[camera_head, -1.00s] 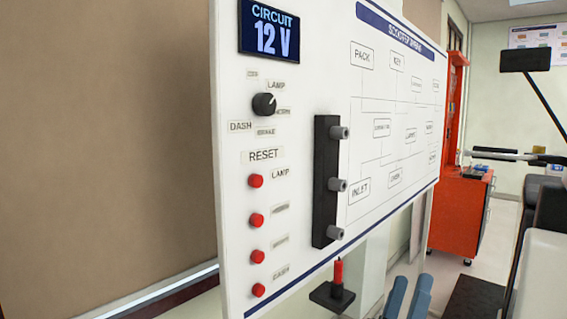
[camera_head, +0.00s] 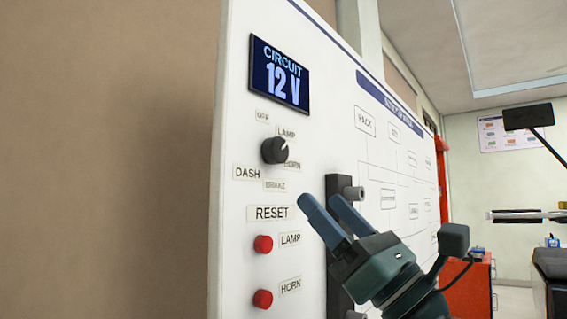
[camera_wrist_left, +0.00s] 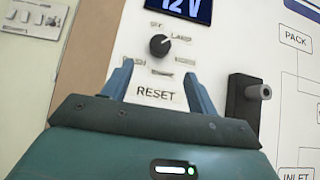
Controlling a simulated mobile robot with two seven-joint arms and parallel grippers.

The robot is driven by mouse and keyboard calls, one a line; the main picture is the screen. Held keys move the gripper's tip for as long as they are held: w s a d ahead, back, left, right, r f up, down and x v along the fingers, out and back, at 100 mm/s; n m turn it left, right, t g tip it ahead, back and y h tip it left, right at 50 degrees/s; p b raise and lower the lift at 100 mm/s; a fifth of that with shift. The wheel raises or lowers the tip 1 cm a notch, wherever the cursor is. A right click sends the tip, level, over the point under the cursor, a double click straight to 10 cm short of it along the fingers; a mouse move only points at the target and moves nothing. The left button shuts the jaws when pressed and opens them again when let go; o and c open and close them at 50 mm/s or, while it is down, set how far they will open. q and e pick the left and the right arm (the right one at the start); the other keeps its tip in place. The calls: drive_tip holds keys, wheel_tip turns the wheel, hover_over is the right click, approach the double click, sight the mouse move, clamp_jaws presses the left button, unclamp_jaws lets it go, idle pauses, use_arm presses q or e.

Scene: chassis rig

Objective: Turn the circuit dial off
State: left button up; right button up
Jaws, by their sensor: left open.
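The circuit dial (camera_head: 274,150) is a black round knob on the upright white panel. Its light mark points to the upper right, near the LAMP and HORN labels. The OFF label (camera_head: 262,116) is at its upper left. The dial also shows in the left wrist view (camera_wrist_left: 160,45). My left gripper (camera_head: 321,202) is open and empty, with blue fingers pointing up toward the panel, below and right of the dial. In the left wrist view the dial appears just above and between the fingertips (camera_wrist_left: 157,64), apart from them. My right gripper is not in view.
The screen (camera_head: 280,77) above the dial reads CIRCUIT 12 V. Red reset buttons (camera_head: 263,244) sit below. A black socket block (camera_head: 341,185) with grey knobs protrudes right of the dial, close behind my left gripper. A red cabinet (camera_head: 468,287) stands farther back.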

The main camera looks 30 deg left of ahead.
sight(281, 156)
use_arm(q)
drive_tip(key=p+x, duration=0.1)
drive_tip(key=x, duration=0.8)
drive_tip(key=shift+a+r, duration=0.2)
drive_tip(key=shift+w+a+r, duration=0.1)
drive_tip(key=shift+a+r, duration=0.2)
drive_tip(key=shift+a, duration=0.1)
drive_tip(key=shift+t, duration=0.3)
drive_tip(key=c, duration=1)
